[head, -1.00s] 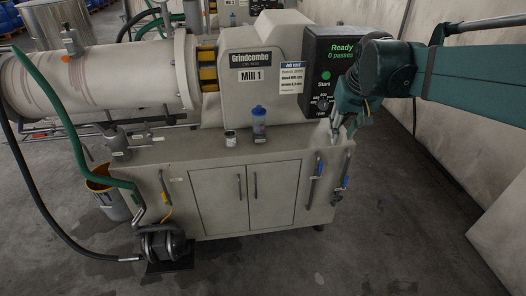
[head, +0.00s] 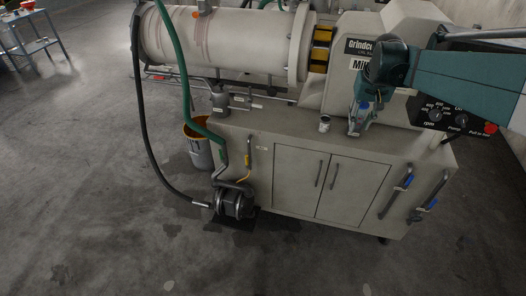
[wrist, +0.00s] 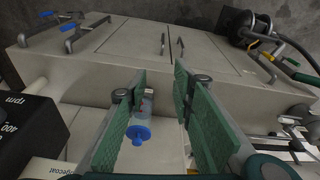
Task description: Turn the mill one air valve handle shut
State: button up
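Mill 1's cabinet front has two blue-gripped lever handles at its right end, one (head: 404,182) nearer the doors and one (head: 428,206) at the corner. They also show at the top left of the wrist view as the inner lever (wrist: 72,35) and corner lever (wrist: 42,24). A yellow lever (head: 247,172) hangs at the left end above the pump, also in the wrist view (wrist: 268,57). Labels are too small to read, so I cannot tell which is the air valve. My gripper (wrist: 162,92) is open and empty above the cabinet top, away from all three levers.
A clear bottle with a blue lid (wrist: 138,132) stands close below my fingers, partly hidden. A small can (head: 324,124) is beside it. The control box (head: 450,118) is at the right. A pump (head: 234,202), green hose (head: 180,70) and bucket (head: 198,152) stand left. The front floor is clear.

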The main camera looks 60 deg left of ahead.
jog(key=s+a+f+n, duration=0.1)
jog(key=s+a+f, duration=0.8)
jog(key=s+a, duration=0.1)
jog(key=s+a+f+n+g+h, duration=0.1)
jog(key=s+a+f+n, duration=0.1)
jog(key=s+a+f, duration=0.7)
jog(key=s+a+f+n, duration=0.2)
jog(key=s+a+f, duration=0.7)
jog(key=a, duration=0.7)
jog(key=shift+s+f+h, duration=0.2)
jog(key=shift+s+h, duration=0.2)
jog(key=shift+s, duration=0.4)
jog(key=shift+f, duration=0.1)
jog(key=b, duration=0.1)
send_over(247, 166)
jog(key=shift+w+a+f, duration=0.1)
jog(key=shift+a+f, duration=0.05)
jog(key=shift+f, duration=1.75)
jog(key=shift+w+a+f, duration=0.1)
jog(key=shift+f, duration=1.8)
jog(key=shift+c, duration=0.3)
jog(key=shift+g, duration=0.3)
grip_shut()
